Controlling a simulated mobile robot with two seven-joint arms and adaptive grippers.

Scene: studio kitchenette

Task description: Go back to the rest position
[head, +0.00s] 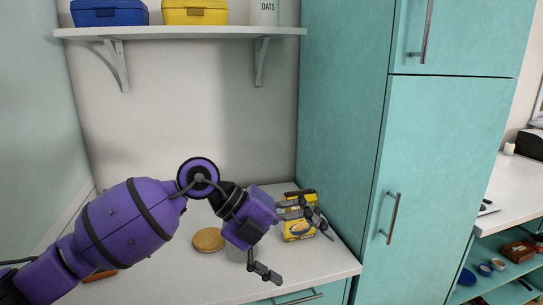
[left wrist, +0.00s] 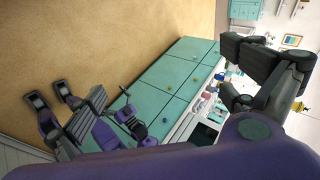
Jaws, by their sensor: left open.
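My left gripper (head: 303,255) hangs over the counter in the head view, its two fingers spread apart with nothing between them. Its arm comes in from the left, bent at the wrist. In the left wrist view its dark fingers (left wrist: 232,72) stand apart at the right and are empty. A yellow box (head: 299,230) stands on the counter behind the upper finger, which hides part of it. Whether they touch is unclear.
A round tan disc (head: 208,240) lies on the white counter (head: 325,262). A tall teal cabinet (head: 345,130) borders the counter at right. A shelf (head: 190,32) hangs above, with free air below it.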

